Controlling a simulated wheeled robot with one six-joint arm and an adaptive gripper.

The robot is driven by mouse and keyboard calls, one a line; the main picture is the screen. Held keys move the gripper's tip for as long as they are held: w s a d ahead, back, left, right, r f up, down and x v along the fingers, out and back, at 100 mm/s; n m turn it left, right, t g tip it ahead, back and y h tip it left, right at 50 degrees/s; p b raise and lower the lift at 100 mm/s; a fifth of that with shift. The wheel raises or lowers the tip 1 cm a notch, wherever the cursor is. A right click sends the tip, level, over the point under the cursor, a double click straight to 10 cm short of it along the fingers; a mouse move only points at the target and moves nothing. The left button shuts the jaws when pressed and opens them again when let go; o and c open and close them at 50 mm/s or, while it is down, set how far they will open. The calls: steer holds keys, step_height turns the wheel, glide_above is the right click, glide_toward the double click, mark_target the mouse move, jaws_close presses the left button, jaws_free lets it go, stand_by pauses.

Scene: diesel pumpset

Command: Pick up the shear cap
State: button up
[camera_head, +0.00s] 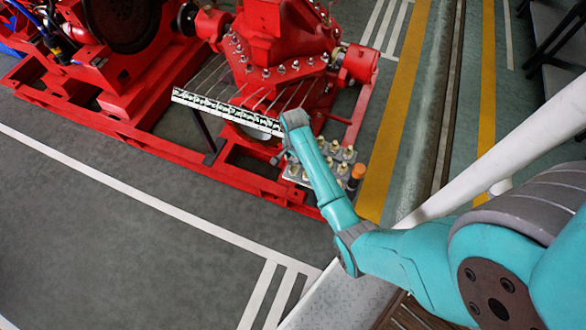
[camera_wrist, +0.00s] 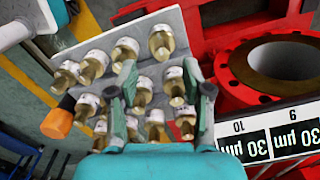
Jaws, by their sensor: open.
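Several small brass-coloured pieces with pale, marked collars (camera_wrist: 162,43) stand in rows on a light grey plate (camera_wrist: 143,26). I cannot tell by sight which of them is the shear cap. My gripper (camera_wrist: 165,86) is open above the plate, its two teal fingers pointing at the pieces. One piece (camera_wrist: 176,84) shows between the fingers, near the right one; another (camera_wrist: 142,94) shows beside the left finger. Contact cannot be told. The nearest pieces are partly hidden by my gripper.
An orange-topped cylinder (camera_wrist: 58,122) stands at the plate's edge. A long strip with labels reading 30 µm (camera_wrist: 255,143) lies close to the right finger. A red ring-shaped opening (camera_wrist: 285,62) is at the right. The red pump (camera_head: 280,45) rises behind; grey floor (camera_head: 120,240) is clear.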

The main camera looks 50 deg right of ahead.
mark_target(294, 165)
steer(key=shift+w+d+f, duration=0.1)
steer(key=shift+f, duration=2.7)
jaws_close()
